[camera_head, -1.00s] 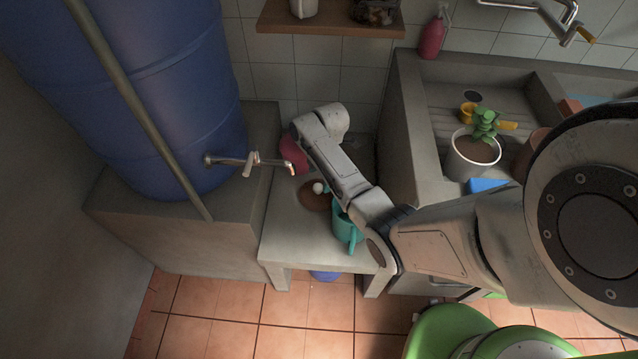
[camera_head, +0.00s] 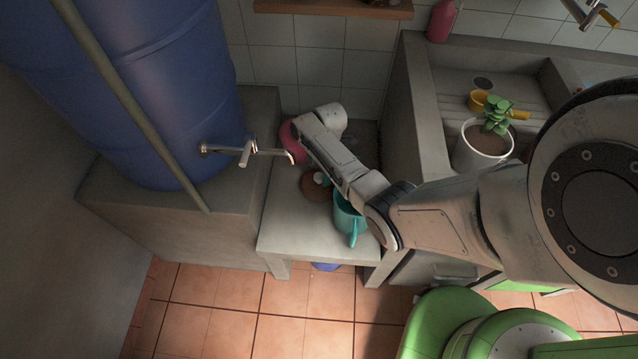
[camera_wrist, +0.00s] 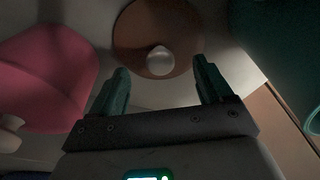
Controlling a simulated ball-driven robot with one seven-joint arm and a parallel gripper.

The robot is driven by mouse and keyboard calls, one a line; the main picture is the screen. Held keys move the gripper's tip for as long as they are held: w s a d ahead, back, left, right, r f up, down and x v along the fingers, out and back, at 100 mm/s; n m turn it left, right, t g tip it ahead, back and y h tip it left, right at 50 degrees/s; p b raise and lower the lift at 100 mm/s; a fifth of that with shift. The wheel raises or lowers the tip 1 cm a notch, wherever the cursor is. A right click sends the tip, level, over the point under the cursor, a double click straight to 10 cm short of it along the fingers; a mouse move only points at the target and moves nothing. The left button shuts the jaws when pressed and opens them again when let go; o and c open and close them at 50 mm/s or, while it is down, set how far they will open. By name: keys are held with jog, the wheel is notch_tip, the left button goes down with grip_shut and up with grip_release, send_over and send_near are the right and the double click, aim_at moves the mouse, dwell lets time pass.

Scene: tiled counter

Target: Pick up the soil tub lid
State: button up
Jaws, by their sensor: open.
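The soil tub lid, a round brown disc with a pale knob, lies on the low bench; the lid (camera_head: 311,187) is partly hidden by my arm in the head view. In the wrist view the lid (camera_wrist: 143,40) is at top centre, just beyond my fingertips, with its knob (camera_wrist: 160,60) lined up between them. My gripper (camera_wrist: 162,80) is open, with its two teal fingers apart and nothing between them. In the head view my arm mostly hides the gripper.
A pink object (camera_wrist: 45,75) is left of my gripper in the wrist view. A teal jug (camera_head: 348,222) stands on the bench (camera_head: 300,238) to the right of the lid. The blue barrel's tap (camera_head: 245,151) juts out beside my arm. A sink with a potted plant (camera_head: 484,147) is further right.

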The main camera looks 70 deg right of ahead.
aim_at(319, 177)
jog(key=f, duration=0.2)
jog(key=f+b, duration=0.1)
jog(key=shift+w+a+f, duration=0.15)
jog(key=shift+a+f, duration=0.05)
jog(key=shift+f, duration=0.2)
jog(key=shift+c, duration=0.4)
jog(key=shift+a+f, duration=0.1)
jog(key=c, duration=1.3)
